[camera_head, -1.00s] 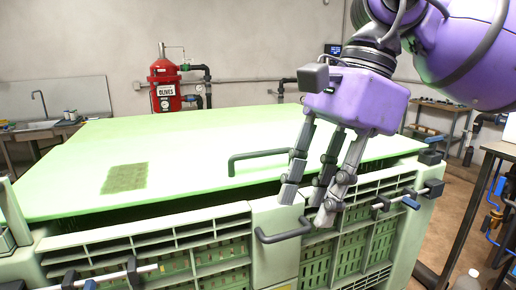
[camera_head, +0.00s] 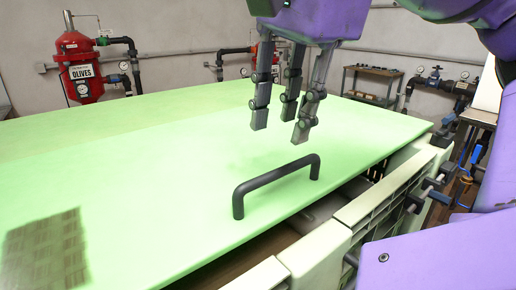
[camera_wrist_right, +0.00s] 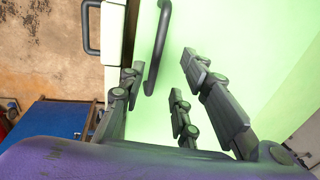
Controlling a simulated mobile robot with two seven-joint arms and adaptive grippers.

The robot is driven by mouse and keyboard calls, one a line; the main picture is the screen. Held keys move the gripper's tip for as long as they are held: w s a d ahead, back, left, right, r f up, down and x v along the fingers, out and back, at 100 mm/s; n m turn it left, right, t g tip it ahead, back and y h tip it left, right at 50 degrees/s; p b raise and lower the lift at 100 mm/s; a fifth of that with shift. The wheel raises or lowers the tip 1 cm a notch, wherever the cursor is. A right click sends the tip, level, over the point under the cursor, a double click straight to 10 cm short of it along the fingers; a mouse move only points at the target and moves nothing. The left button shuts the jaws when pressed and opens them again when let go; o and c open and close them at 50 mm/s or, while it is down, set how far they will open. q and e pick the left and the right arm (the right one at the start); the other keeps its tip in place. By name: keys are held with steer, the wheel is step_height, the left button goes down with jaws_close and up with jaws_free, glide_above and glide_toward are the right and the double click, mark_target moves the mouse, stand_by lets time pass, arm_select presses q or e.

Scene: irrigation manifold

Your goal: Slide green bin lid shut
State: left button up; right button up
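The pale green bin lid (camera_head: 150,155) lies flat on the bin and fills most of the head view. An open gap shows between its front edge and the bin's front rim (camera_head: 385,185). A dark bar handle (camera_head: 275,180) stands on the lid near that edge; it also shows in the right wrist view (camera_wrist_right: 158,45). My right gripper (camera_head: 284,115) is open and empty, its fingers pointing down above the lid near the handle. In the wrist view the handle appears between its spread fingers (camera_wrist_right: 165,90), with no clear contact. My left gripper is out of view.
A shelf (camera_head: 372,85) is at the back right. Latches (camera_head: 418,200) stick out from the bin's front side. A dark patch (camera_head: 45,250) marks the lid; its top is otherwise clear.

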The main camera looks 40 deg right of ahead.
mark_target(280, 170)
step_height(280, 170, down, 4)
steer(key=shift+s+r+b, duration=0.1)
steer(key=shift+r+b, duration=0.05)
steer(key=shift+b, duration=0.6)
steer(key=f, duration=0.1)
steer(key=w+f, duration=0.1)
steer(key=f, duration=0.1)
steer(key=shift+f, duration=0.3)
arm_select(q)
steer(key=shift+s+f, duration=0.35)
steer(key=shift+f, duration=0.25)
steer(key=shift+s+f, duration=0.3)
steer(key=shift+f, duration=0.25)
arm_select(e)
steer(key=c, duration=0.7)
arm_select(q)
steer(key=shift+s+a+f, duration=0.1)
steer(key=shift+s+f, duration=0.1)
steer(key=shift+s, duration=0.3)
arm_select(e)
jaws_close()
